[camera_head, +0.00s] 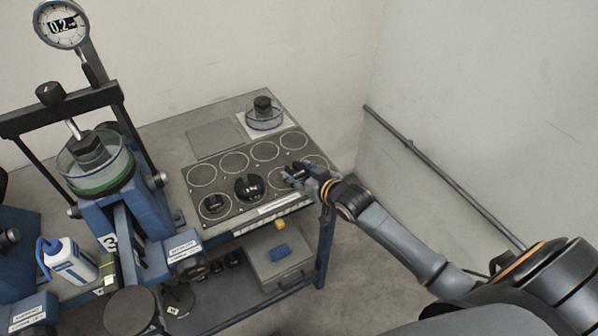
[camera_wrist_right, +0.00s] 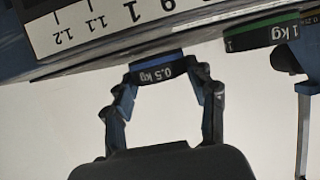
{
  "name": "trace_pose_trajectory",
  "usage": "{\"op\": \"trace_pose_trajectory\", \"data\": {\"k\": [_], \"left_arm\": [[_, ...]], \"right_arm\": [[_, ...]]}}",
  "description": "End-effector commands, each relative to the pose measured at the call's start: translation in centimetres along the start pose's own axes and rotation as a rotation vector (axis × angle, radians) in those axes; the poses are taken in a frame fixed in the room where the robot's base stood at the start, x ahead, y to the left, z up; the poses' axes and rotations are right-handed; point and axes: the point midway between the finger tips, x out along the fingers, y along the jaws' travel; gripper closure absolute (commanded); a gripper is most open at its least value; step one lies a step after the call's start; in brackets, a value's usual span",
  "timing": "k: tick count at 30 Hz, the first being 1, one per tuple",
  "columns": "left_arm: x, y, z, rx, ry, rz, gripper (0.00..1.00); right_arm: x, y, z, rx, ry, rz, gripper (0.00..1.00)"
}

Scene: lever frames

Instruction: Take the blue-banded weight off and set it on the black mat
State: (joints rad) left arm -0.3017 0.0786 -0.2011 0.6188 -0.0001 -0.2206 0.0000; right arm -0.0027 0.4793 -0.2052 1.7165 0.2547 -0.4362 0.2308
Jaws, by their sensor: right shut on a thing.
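A small dark weight with a blue band marked 0.5 kg (camera_wrist_right: 157,72) is between the fingertips of my right gripper (camera_wrist_right: 162,80), which is shut on it. In the head view that gripper (camera_head: 308,173) is over the right part of the black mat (camera_head: 226,186), and its fingers partly hide the weight (camera_head: 295,172). Whether the weight touches the mat is not clear. A black weight (camera_head: 249,187) and a smaller one (camera_head: 214,206) stand in ringed places to the left. A green-banded 1 kg weight (camera_wrist_right: 262,35) shows in the wrist view. My left gripper is out of view.
A blue lever frame (camera_head: 150,205) with a round gauge (camera_head: 62,26) and a green-edged clear dish (camera_head: 95,165) stands left. A clear dish with a dark knob (camera_head: 264,114) stands behind the mat. A white bottle (camera_head: 68,262) is at lower left. Several mat rings are empty.

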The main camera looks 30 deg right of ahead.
Motion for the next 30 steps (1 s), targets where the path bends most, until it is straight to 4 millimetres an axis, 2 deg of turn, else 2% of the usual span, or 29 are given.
{"op": "trace_pose_trajectory", "data": {"k": [26, 27, 30], "left_arm": [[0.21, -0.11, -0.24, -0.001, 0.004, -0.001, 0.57], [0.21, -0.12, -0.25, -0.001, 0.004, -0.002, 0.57], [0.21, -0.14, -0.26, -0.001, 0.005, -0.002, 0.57]], "right_arm": [[0.29, 0.0, 0.48, -0.001, 0.005, 0.0, 0.85], [0.29, 0.0, 0.49, 0.0, 0.005, 0.0, 0.35], [0.3, 0.0, 0.53, 0.0, 0.004, 0.0, 0.17]]}}
